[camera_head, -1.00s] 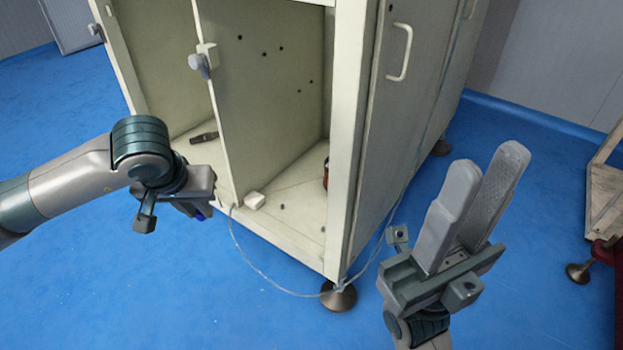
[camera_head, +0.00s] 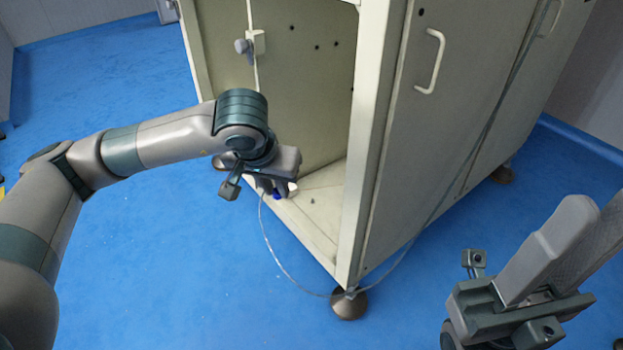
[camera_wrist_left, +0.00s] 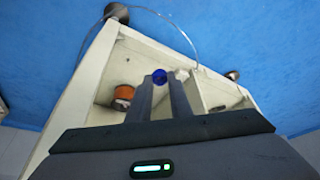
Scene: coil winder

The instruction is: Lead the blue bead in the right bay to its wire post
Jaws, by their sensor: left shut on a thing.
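My left gripper (camera_head: 270,188) is at the front of the cabinet's right bay (camera_head: 316,208), low over its floor. It is shut on the blue bead (camera_head: 277,196), which also shows between the fingertips in the left wrist view (camera_wrist_left: 159,76). A thin pale wire (camera_head: 275,258) hangs from near the gripper to the cabinet foot and runs up along the side; its join to the bead is unclear. In the left wrist view a copper-coloured post or spool (camera_wrist_left: 123,97) stands inside the bay, apart from the bead. My right gripper (camera_head: 600,215) is open and empty at the right.
A white block (camera_head: 292,187) sits by the divider, partly hidden by my left gripper. The cabinet's front right edge (camera_head: 366,170) and metal foot (camera_head: 348,303) stand right of the gripper. A side panel has a handle (camera_head: 431,62). Blue floor in front is clear.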

